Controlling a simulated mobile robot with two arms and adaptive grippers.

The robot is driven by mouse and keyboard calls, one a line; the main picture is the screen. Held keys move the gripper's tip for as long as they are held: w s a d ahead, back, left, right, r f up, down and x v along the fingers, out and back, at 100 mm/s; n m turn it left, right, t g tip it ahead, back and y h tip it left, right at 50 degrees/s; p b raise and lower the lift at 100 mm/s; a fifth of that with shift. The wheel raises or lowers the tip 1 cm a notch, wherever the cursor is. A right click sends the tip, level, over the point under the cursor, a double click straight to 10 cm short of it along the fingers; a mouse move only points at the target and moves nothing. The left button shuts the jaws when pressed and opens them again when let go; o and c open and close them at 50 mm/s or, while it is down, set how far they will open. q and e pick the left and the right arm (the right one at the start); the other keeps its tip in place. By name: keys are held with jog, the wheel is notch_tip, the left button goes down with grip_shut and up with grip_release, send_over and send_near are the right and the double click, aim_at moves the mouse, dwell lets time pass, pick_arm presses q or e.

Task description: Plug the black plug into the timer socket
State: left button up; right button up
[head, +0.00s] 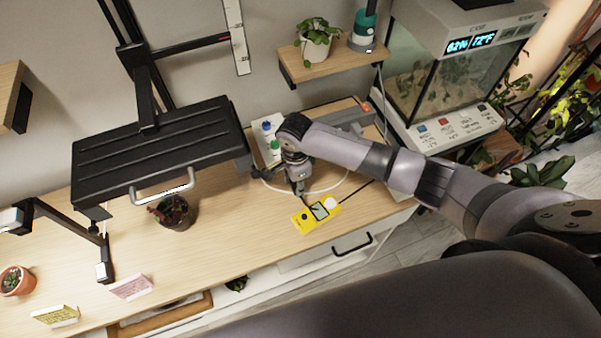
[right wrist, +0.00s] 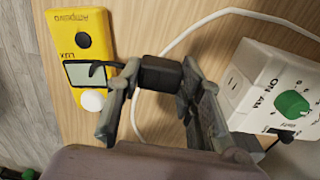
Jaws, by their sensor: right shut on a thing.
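My right gripper (head: 298,188) is low over the wooden bench, just in front of the white timer with the green dial (head: 274,147). In the right wrist view its fingers (right wrist: 160,88) are shut on the black plug (right wrist: 161,73), a small dark block between the fingertips. The timer socket (right wrist: 253,84) stands to the right of the plug there, white with a green dial, partly covered by a finger. Plug and timer are apart. In the head view the plug is too small to tell from the gripper. My left gripper is out of view.
A yellow lux meter (head: 305,219) lies close to my right gripper, also at left in the wrist view (right wrist: 80,35). A white cord (right wrist: 185,35) curves across the bench. A black shelf (head: 160,150) and a potted plant (head: 177,213) are to the left. A terrarium (head: 425,80) stands at right.

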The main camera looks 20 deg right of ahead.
jog(key=shift+w+f+b, duration=1)
jog(key=shift+b, duration=1.1)
jog(key=shift+w+b, duration=0.2)
jog(key=shift+b, duration=0.15)
jog(key=shift+w+r, duration=0.15)
jog(key=shift+w, duration=1.4)
jog(key=shift+r, duration=0.1)
jog(key=shift+p, duration=0.35)
jog(key=shift+w+p, duration=0.1)
jog(key=shift+p, duration=0.25)
jog(key=shift+r, duration=0.1)
